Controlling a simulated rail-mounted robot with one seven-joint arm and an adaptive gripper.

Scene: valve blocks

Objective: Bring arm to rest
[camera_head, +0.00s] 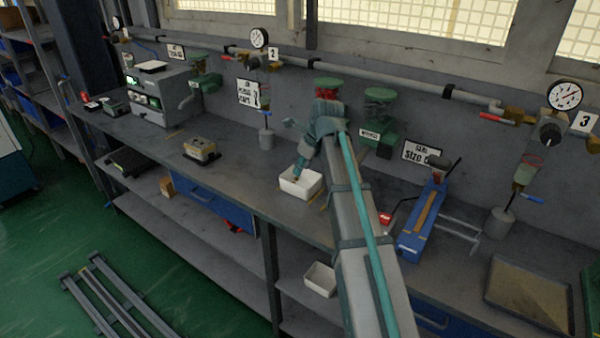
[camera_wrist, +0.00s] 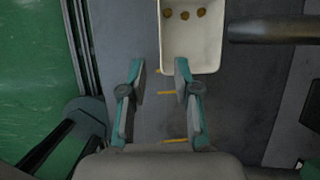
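My arm (camera_head: 362,235) reaches out over the workbench (camera_head: 240,185) in the head view, bent at its far end. My gripper (camera_wrist: 160,75) is open in the wrist view, with nothing between its two teal and grey fingers. Below it lies the dark bench top with short yellow marks. The gripper's end also shows in the head view (camera_head: 298,175), pointing down over or beside a white bin (camera_head: 312,190); I cannot tell its height. The bin also shows at the top of the wrist view (camera_wrist: 192,62), with three brass-coloured pieces (camera_wrist: 185,15) in it.
A blue fixture (camera_head: 416,232) and a shallow tray (camera_head: 528,292) stand right of my arm. A small block on a base (camera_head: 201,150) stands to the left. Pipes, gauges (camera_head: 563,95) and green valves (camera_head: 379,105) line the wall behind. The green floor in front is partly open.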

